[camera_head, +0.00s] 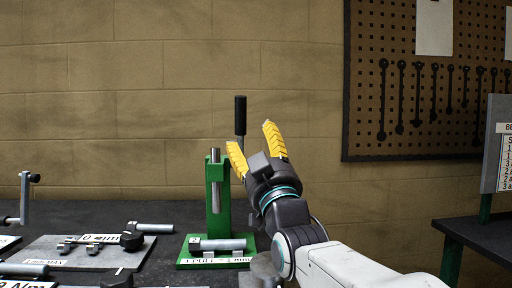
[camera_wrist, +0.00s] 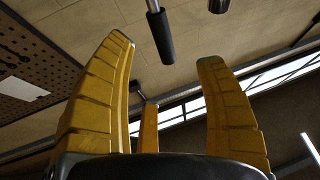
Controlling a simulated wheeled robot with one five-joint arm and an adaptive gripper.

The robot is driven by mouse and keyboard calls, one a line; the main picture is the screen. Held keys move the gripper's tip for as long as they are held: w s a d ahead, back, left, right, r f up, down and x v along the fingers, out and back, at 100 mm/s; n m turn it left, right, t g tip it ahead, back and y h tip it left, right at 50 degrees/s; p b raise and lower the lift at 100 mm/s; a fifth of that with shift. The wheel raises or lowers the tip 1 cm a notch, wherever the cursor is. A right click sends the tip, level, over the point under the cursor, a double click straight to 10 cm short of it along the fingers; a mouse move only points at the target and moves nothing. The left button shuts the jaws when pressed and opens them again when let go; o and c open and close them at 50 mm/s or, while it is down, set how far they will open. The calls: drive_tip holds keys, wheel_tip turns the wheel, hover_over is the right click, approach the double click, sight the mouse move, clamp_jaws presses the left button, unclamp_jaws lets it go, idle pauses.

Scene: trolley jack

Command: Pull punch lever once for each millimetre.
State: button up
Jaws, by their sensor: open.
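The punch lever shows as an upright rod with a black grip (camera_head: 240,116) behind the green punch frame (camera_head: 217,188) on the bench. The frame's base plate carries a label that seems to read "1 pull = 1 mm". My gripper (camera_head: 253,138) is open and points up, just right of the frame and in front of the lever. I cannot tell whether the gripper touches the lever.
Left of the punch, a grey plate (camera_head: 60,252) with a partly hidden mm label holds metal parts. A steel crank (camera_head: 26,198) stands at the far left. A pegboard (camera_head: 425,80) with wrenches hangs at the right. A second table (camera_head: 485,236) with a sign stands at the right edge.

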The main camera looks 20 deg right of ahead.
drive_tip(key=shift+s, duration=0.1)
idle(0.3)
wheel_tip(320, 180, up, 16)
drive_tip(key=p, duration=1.5)
drive_tip(key=g, duration=0.5)
approach(245, 112)
drive_tip(key=shift+h, duration=0.4)
drive_tip(key=w, duration=0.1)
drive_tip(key=w+r, duration=0.2)
drive_tip(key=w, duration=0.1)
drive_tip(key=shift+a+r+b, duration=0.1)
drive_tip(key=shift+a+b, duration=0.05)
drive_tip(key=shift+b, duration=0.2)
drive_tip(key=shift+w+f+g, duration=0.15)
drive_tip(key=shift+f+g, duration=0.35)
drive_tip(key=shift+f, duration=0.1)
drive_tip(key=shift+w+f, duration=0.1)
drive_tip(key=shift+w, duration=0.2)
drive_tip(key=shift+w+p, duration=0.65)
drive_tip(key=shift+w, duration=2.6)
drive_tip(key=shift+c, duration=0.2)
drive_tip(key=c, duration=1.3)
